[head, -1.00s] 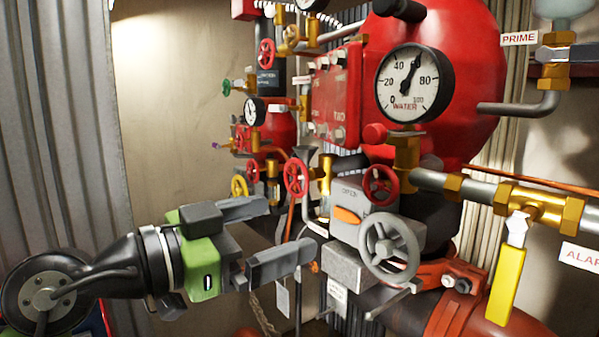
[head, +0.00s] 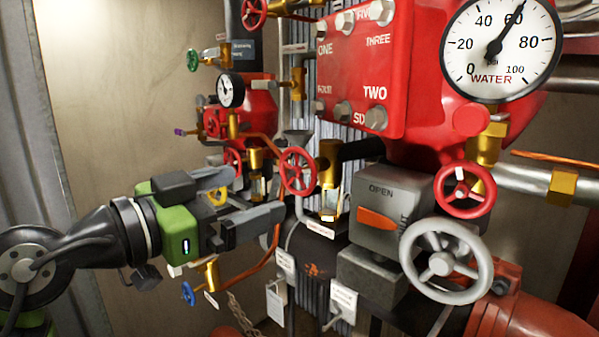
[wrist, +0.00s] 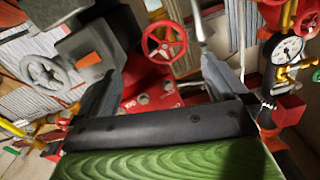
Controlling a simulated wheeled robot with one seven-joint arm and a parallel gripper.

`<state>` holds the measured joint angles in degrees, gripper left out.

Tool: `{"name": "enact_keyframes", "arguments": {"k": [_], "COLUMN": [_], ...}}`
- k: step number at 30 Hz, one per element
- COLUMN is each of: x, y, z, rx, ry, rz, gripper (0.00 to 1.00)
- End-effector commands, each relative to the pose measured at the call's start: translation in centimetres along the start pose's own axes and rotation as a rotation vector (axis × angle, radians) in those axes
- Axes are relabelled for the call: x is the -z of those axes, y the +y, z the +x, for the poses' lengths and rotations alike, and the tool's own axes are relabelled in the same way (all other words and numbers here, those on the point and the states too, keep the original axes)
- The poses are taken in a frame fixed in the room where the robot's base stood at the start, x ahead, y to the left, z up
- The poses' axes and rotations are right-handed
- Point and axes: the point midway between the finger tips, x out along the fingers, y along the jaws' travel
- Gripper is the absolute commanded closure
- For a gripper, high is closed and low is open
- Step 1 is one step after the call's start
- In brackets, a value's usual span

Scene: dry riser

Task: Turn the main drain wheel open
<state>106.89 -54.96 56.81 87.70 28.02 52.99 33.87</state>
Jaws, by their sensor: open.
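My gripper (head: 252,194) is open and empty, reaching in from the left in the head view. A red spoked wheel (head: 298,170) stands just beyond and right of its fingertips, not between them. In the wrist view, a red wheel (wrist: 164,42) shows ahead, in the gap between the open fingers (wrist: 160,68). A second red wheel (head: 465,190) sits farther right, below the gauge. A large grey handwheel (head: 445,262) is on the grey box; it also shows in the wrist view (wrist: 48,80). I cannot read which wheel is labelled main drain.
The grey box (head: 385,205) with an orange pointer reads OPEN. A red bolted panel (head: 350,75) and a WATER gauge (head: 500,47) stand above. Small gauge and valves (head: 231,90) lie behind my gripper. A blue-handled valve (head: 188,293) is below it. Wall space at left is clear.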

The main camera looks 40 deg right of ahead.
Motion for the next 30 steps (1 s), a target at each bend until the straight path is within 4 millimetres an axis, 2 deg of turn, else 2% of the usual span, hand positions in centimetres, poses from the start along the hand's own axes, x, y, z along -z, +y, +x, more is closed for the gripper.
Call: {"name": "enact_keyframes", "arguments": {"k": [1,9,15,19,25,30], "x": [-0.1,-0.1,0.0,0.0,-0.1,-0.1], "y": [0.1,0.0,-0.1,-0.1,-0.1,-0.1], "z": [1.4,8.2,11.6,12.3,12.3,12.3], "rx": [-0.004,-0.004,-0.001,0.001,0.001,0.001], "ry": [-0.005,-0.004,-0.001,0.0,0.0,0.0], "rz": [-0.001,-0.002,-0.002,-0.002,-0.002,-0.002], "gripper": [0.0,0.0,0.0,0.0,0.0,0.24]}}
